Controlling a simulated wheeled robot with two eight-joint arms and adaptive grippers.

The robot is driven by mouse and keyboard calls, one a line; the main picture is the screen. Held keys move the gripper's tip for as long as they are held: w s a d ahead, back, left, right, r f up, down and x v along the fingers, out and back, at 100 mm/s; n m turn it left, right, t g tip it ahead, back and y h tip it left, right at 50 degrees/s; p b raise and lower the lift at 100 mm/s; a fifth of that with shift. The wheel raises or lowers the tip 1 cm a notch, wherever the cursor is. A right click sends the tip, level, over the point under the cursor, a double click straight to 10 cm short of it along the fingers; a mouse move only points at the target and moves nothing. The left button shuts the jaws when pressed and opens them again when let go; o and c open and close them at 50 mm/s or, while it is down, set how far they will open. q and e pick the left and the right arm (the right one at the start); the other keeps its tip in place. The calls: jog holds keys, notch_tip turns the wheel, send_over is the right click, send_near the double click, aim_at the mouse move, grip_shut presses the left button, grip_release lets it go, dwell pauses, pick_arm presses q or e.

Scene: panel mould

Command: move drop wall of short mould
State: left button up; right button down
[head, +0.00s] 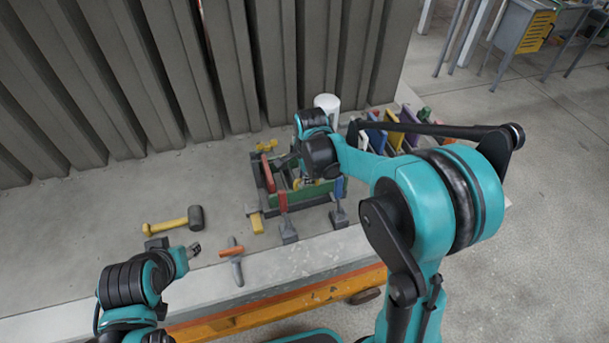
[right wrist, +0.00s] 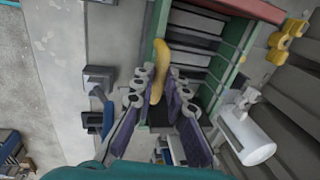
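The mould (head: 268,205), a low frame with green walls and a red end wall (head: 267,172), stands on the grey slab; its green wall also shows in the right wrist view (right wrist: 156,22). My right gripper (head: 301,172) is over the mould, partly hidden by its own arm. In the right wrist view my right gripper (right wrist: 157,78) has its fingers apart on either side of a yellow curved piece (right wrist: 163,60) by the green wall. A gap shows on one side of this piece. My left gripper (head: 194,250) is away from the mould, low at the left; its finger opening is unclear.
A hammer (head: 178,222) and an orange-handled tool (head: 233,257) lie left of the mould. A yellow-ended tool (head: 256,221) lies closer. Coloured panels (head: 395,133) stand at the right, near a white cylinder (head: 327,104). A ribbed wall (head: 200,70) rises behind. The slab's far left is clear.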

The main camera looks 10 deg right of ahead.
jog(key=shift+s, duration=0.15)
jog(key=s+f+t+b, duration=0.2)
jog(key=s+t+b, duration=0.1)
jog(key=s+t, duration=0.2)
jog(key=shift+s+d+f+t+b, duration=0.2)
jog(key=shift+s+t+b, duration=0.2)
jog(key=shift+s, duration=0.75)
jog(key=c, duration=1.5)
grip_release()
jog(key=shift+c, duration=0.2)
jog(key=shift+r, duration=0.1)
